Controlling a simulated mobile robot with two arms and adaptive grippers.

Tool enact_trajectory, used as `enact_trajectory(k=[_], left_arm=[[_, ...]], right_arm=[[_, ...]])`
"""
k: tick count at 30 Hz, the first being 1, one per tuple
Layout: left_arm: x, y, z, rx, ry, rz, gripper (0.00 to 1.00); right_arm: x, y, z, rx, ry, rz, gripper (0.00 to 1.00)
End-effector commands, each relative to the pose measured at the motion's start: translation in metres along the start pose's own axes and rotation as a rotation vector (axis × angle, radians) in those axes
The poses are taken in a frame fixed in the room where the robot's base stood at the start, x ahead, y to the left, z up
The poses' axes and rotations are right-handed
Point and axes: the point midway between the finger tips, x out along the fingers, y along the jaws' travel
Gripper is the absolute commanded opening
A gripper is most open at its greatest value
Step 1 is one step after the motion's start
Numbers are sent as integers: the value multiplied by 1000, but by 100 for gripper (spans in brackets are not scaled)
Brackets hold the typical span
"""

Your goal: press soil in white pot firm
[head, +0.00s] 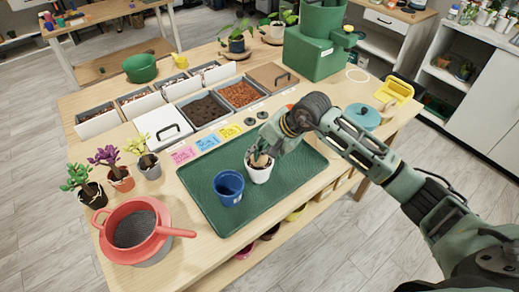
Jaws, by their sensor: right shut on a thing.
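The white pot (259,176) stands upright on the green tray (291,184), right of the blue pot (228,188). My right gripper (261,149) is above the white pot, pointing down. It is shut on a small tan, wood-coloured thing (259,160), whose lower end is at the pot's mouth. The gripper and this thing hide much of the pot's opening, so I cannot tell the soil's state or whether the tool touches it. My left gripper is out of view.
A red sieve (134,227) sits at the front left, with several small potted plants behind it. Bins of soil (205,110) and other material line the back of the tray. A teal round lid (362,117) lies at right. The tray's right half is clear.

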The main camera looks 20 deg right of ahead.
Motion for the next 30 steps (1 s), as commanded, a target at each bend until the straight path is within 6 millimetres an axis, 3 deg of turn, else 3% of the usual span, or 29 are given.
enact_trajectory(k=[19, 30], left_arm=[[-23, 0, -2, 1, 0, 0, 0], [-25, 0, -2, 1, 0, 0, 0]], right_arm=[[-46, -32, 0, -2, 3, -3, 0], [-52, -35, 0, -1, 1, -1, 0]])
